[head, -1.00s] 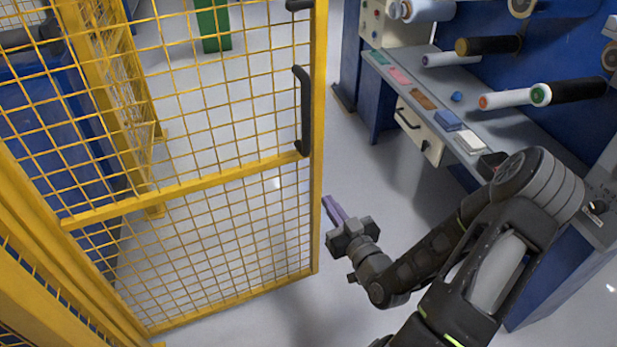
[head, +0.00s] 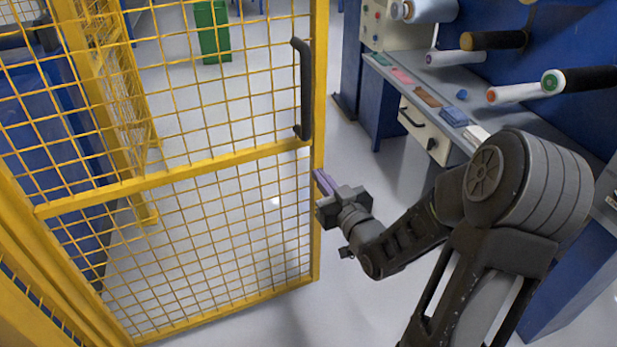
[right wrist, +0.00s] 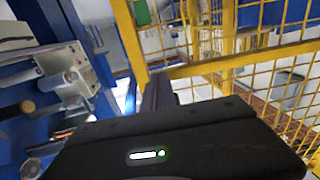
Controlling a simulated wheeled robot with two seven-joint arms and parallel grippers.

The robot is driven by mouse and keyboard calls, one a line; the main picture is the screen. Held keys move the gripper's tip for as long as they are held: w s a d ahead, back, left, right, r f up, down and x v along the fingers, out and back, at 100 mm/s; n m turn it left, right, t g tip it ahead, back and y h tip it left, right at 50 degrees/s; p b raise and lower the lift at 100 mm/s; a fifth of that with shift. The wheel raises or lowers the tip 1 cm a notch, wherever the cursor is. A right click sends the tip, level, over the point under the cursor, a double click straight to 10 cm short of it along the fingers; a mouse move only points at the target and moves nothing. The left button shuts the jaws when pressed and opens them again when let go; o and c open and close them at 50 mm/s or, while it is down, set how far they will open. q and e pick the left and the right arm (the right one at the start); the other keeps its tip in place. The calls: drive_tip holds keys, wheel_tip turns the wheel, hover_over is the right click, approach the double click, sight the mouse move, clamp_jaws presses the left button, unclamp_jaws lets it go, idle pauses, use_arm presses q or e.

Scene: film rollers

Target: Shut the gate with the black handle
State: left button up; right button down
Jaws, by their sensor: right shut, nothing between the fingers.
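The yellow mesh gate (head: 215,190) stands open in the head view, its free edge post toward the workbench. Its black handle (head: 304,90) is upright on that free edge, above the crossbar. My right gripper (head: 324,181) is shut and empty, below the handle, with its fingertips at the gate's edge post. I cannot tell whether they touch it. In the right wrist view the shut fingers (right wrist: 158,95) point at the yellow gate frame (right wrist: 130,40). My left gripper is not in view.
A blue workbench (head: 450,85) with film rollers and a drawer stands on the right, close to my right arm. Yellow fence posts (head: 45,265) and a blue bin (head: 40,150) are on the left. A green bin (head: 212,30) stands beyond the gate. Grey floor lies between gate and bench.

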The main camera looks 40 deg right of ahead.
sight(303, 154)
drive_tip(key=w, duration=0.2)
drive_tip(key=w+b, duration=0.1)
drive_tip(key=w, duration=0.1)
drive_tip(key=w+d+b, duration=0.1)
drive_tip(key=w, duration=0.1)
drive_tip(key=shift+w, duration=0.1)
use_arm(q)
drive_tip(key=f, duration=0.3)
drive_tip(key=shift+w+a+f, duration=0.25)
use_arm(e)
drive_tip(key=shift+w+r, duration=0.1)
drive_tip(key=shift+w, duration=0.2)
drive_tip(key=shift+w+d, duration=0.1)
